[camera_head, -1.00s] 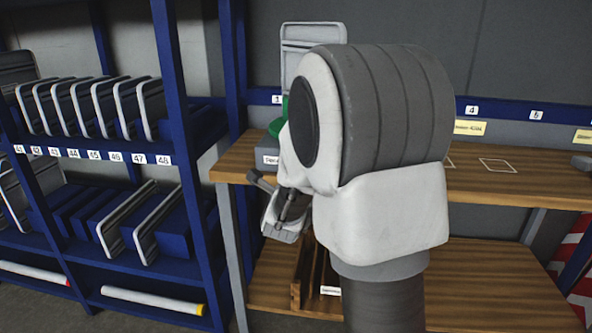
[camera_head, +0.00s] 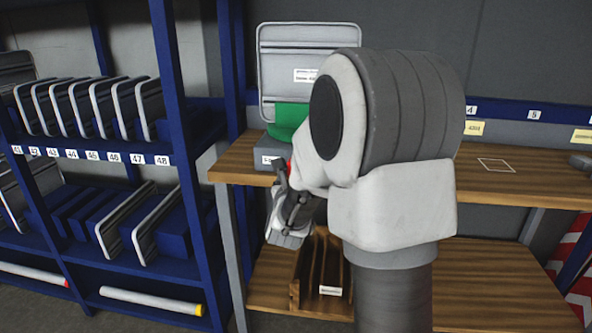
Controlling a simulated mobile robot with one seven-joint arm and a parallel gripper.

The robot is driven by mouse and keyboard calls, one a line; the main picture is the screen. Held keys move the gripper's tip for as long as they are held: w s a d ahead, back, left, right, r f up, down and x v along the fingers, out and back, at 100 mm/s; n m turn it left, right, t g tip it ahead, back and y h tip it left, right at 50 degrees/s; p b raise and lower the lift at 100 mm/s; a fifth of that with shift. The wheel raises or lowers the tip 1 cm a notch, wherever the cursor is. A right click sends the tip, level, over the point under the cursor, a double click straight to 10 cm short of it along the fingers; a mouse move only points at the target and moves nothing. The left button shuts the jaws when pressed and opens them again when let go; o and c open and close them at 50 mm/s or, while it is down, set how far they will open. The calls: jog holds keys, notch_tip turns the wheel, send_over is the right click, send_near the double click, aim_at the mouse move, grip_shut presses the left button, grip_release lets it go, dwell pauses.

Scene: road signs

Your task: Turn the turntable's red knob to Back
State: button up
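The turntable stands on the upper wooden shelf in the head view, a grey base (camera_head: 268,151) with a green part (camera_head: 291,115) on top. A grey-framed sign panel (camera_head: 285,62) stands upright on it, broad face toward me, with a white label. A small bit of red, probably the red knob (camera_head: 289,164), shows at the base's front, mostly hidden by my arm. My gripper (camera_head: 282,172) is just in front of it at the shelf's front edge. I cannot tell whether it touches the knob, or whether the fingers are open or shut.
A blue rack (camera_head: 185,160) with several sign plates stands close on the left. A wooden slotted holder (camera_head: 297,285) is on the lower shelf below my gripper. The upper shelf (camera_head: 525,185) to the right is mostly clear, with a marked outline.

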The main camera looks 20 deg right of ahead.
jog(key=shift+m, duration=0.3)
jog(key=o, duration=1.4)
jog(key=shift+c, duration=0.2)
jog(key=shift+s+a, duration=0.1)
jog(key=shift+s, duration=0.05)
